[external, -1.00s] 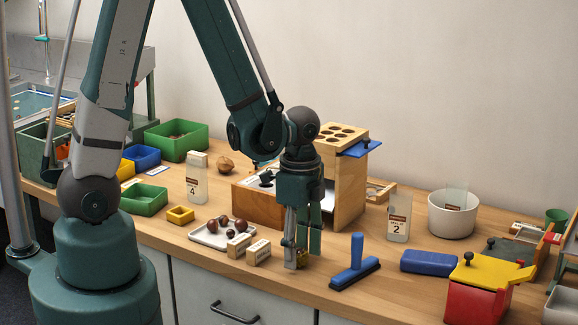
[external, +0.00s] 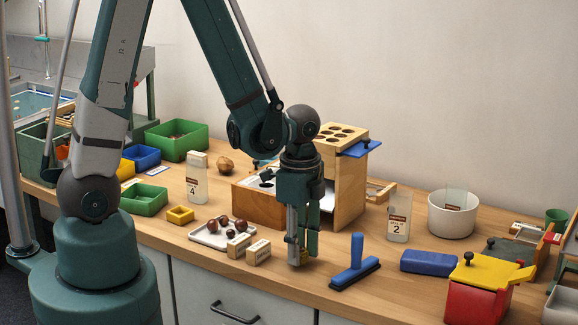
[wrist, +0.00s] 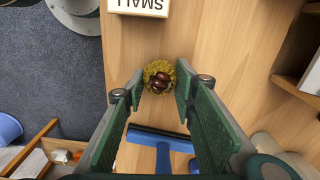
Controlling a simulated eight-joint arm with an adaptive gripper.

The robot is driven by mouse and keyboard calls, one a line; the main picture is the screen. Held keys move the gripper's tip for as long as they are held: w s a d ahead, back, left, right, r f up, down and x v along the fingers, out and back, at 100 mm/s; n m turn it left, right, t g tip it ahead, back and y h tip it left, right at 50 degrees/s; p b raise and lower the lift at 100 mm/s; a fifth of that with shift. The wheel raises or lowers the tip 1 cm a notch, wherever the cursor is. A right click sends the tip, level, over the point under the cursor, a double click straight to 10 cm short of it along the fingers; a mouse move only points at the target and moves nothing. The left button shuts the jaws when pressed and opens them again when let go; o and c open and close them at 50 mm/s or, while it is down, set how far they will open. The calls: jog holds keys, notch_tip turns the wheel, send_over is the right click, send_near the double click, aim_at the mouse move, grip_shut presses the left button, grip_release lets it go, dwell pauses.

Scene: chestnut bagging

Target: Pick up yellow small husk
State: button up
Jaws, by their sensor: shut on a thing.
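The yellow small husk (wrist: 152,70) is a round, spiky yellow shell with dark brown chestnuts inside it, seen in the wrist view. My gripper (wrist: 159,82) is shut on it, with one green finger on each side. In the external view my gripper (external: 303,258) points straight down low over the table front, and only a little of the yellow husk (external: 304,256) shows between the fingers. I cannot tell whether the husk touches the table.
Two small labelled blocks (external: 258,251) and a white tray (external: 207,241) with several chestnuts lie left of my gripper. A blue squeegee (external: 355,270) lies close on the right. A wooden box stand (external: 349,190) is behind. The table's front edge is near.

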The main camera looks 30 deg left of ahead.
jog(key=shift+r+p, duration=1.55)
jog(key=shift+r, duration=3.25)
